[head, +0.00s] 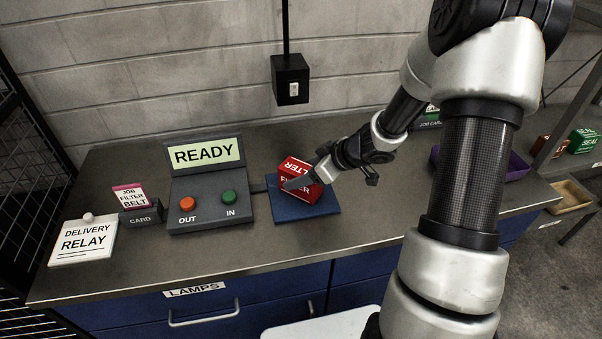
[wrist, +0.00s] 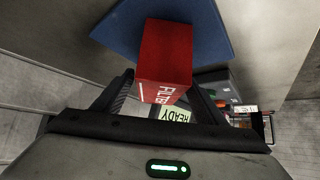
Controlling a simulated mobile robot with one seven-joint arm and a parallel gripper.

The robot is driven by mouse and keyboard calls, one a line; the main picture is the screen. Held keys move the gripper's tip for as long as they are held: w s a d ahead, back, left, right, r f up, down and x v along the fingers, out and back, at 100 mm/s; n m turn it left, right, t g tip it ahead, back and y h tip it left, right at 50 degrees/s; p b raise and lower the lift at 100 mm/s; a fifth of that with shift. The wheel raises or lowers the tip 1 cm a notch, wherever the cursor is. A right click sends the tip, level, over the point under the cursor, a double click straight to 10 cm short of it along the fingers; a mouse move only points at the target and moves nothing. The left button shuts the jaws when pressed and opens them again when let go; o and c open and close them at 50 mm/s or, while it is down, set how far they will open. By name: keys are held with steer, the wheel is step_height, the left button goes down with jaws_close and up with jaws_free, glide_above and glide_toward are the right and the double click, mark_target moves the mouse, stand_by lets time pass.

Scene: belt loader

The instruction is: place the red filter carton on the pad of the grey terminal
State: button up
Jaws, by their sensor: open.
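The red filter carton (head: 291,167) sits on the blue pad (head: 321,209) to the right of the grey terminal (head: 178,188). The carton looks turned at an angle to the pad's edges. The terminal's screen reads READY, with an orange OUT button (head: 187,203) and a green IN button (head: 229,197). My gripper (head: 304,178) reaches in from the right at the carton. In the wrist view the carton (wrist: 165,55) stands between my open fingers (wrist: 163,88), with the pad (wrist: 115,28) beyond it. My gripper hides part of the carton in the head view.
A card holder (head: 141,216) with a pink-topped job card (head: 131,196) and a white delivery relay sign (head: 83,241) stand left of the terminal. A purple bin (head: 516,166) is at the right. A black box (head: 290,80) hangs on the wall behind. The front counter strip is clear.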

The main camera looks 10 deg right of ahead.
steer(key=p+v, duration=0.2)
steer(key=v, duration=0.9)
steer(key=shift+p, duration=0.35)
